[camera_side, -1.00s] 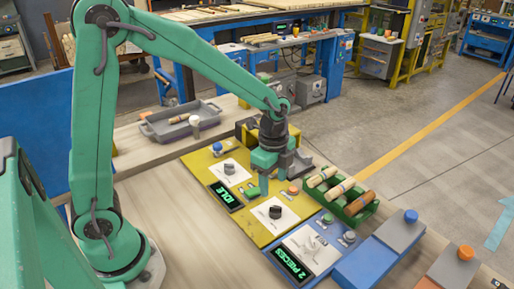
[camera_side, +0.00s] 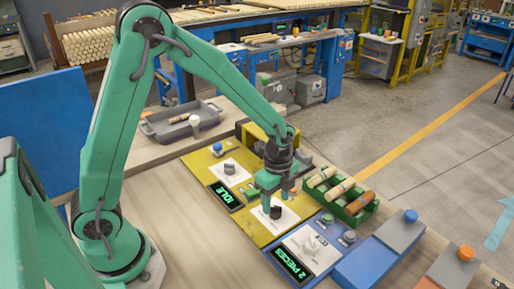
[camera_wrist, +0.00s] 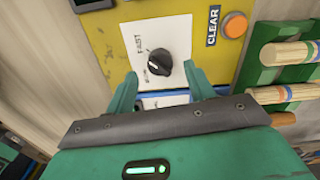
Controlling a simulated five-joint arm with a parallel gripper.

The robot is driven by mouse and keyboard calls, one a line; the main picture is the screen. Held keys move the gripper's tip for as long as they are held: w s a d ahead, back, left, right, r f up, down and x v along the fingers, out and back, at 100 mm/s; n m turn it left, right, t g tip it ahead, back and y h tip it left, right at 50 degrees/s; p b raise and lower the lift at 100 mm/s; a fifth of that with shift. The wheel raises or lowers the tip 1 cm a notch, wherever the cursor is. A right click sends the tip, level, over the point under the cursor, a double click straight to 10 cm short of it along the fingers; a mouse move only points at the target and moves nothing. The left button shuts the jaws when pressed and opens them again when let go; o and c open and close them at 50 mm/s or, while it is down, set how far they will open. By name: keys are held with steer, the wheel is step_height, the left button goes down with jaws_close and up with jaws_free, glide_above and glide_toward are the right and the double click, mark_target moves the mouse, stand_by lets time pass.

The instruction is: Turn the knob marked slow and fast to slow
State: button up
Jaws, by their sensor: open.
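The dark knob (camera_wrist: 158,63) stands on a white plate (camera_wrist: 165,35) on a yellow panel in the wrist view. The word FAST is readable on the plate; smaller lettering by the knob's lower left is too small to read surely. Which way the knob points is hard to tell. My gripper (camera_wrist: 160,85) is open, with one green finger on each side, just short of the knob and apart from it. In the side view, my gripper (camera_side: 275,202) is low over the dark knob (camera_side: 276,212), partly hiding it.
An orange button (camera_wrist: 235,25) marked CLEAR is right of the knob. A green rack (camera_side: 352,205) of turned wood pieces stands close to the right. The side view shows an IDLE display (camera_side: 226,195), another knob (camera_side: 229,168) and a blue panel reading 2 PIECES (camera_side: 292,264).

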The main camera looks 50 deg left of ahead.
mark_target(276, 207)
steer(key=shift+f, duration=1.55)
steer(key=c, duration=1)
